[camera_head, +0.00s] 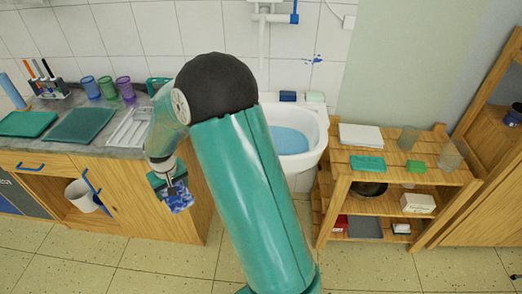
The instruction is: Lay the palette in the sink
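My gripper (172,183) hangs in front of the wooden counter's right end, pointing down. At its fingers is a small flat piece with mottled blue and white paint, which looks like the palette (179,199). The fingers appear shut on it, and part of it is hidden behind them. The white sink (313,155) stands against the tiled wall, to the right of and behind my gripper. Its basin shows a light blue inside. My teal arm hides the sink's left part. The palette is held clear of the sink.
The counter (60,150) holds teal mats (80,125), colored cups (107,88), brushes and a white slotted tray (130,127). A wooden shelf (400,175) with paper, glass jars and boxes stands right of the sink. The tiled floor in front is clear.

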